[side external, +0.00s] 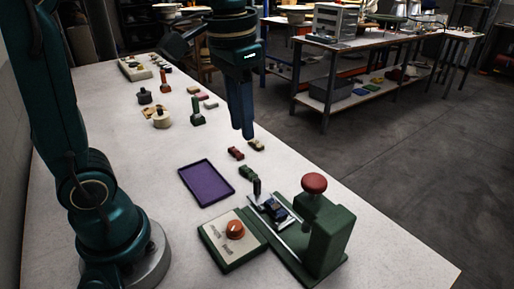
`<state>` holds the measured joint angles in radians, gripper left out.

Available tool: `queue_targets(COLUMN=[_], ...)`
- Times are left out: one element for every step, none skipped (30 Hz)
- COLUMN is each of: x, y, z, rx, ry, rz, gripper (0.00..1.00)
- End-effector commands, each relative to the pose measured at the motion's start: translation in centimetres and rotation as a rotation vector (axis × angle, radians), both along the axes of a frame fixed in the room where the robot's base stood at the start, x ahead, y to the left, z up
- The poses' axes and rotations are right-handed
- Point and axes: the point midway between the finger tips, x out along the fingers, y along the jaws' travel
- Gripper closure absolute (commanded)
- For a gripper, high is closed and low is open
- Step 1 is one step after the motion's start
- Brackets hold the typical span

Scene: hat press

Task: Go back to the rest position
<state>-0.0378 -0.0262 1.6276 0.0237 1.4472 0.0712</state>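My gripper (243,133) hangs above the white table (140,140), its dark blue fingers pointing down. The fingers overlap from this side, so I cannot tell whether they are open or shut. No object shows at the fingertips. The green press (328,238) with a red knob (314,183) stands at the near right. A small dark blue piece (275,209) sits on the press's metal slide. My arm is bent, with its base on the left side of the table.
A cream-topped box with an orange dial (235,230) stands beside the press. A purple tray (207,184) lies behind it. Stamps and knobbed pieces (161,118) stand farther back. A workbench (345,45) is behind.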

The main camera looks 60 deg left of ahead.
Motion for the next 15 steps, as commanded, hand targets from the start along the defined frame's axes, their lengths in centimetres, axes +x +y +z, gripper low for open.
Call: queue_targets(x=[-1.1,-1.6,-2.3,-2.8,-3.3,-4.0,-4.5,-4.9,-5.6,-6.0,-6.4,-6.9,-7.2,-7.4,-7.7], y=[-0.2,-0.3,-0.4,-0.5,-0.6,-0.7,-0.8,-0.9,-1.0,-1.0,-1.1,-1.2,-1.2,-1.3,-1.3], z=[0.4,0.5,0.5,0.5,0.4,0.2,0.1,-0.2,-0.5,-0.9,-1.2,-1.8,-2.2,-2.6,-3.2], rx=[0.000,-0.001,-0.002,-0.003,-0.005,-0.006,-0.008,-0.010,-0.012,-0.014,-0.016,-0.019,-0.021,-0.024,-0.027], ry=[-0.042,-0.066,-0.096,-0.118,-0.140,-0.170,-0.195,-0.217,-0.246,-0.268,-0.287,-0.313,-0.330,-0.344,-0.358], rz=[-0.002,-0.003,-0.004,-0.003,-0.004,-0.003,-0.003,-0.003,-0.003,-0.003,-0.001,0.000,0.002,0.005,0.007], gripper=[0.70,0.70,0.70,0.70,0.70,0.70,0.70,0.70,0.70,0.70,0.70,0.70,0.70,0.70,0.70])
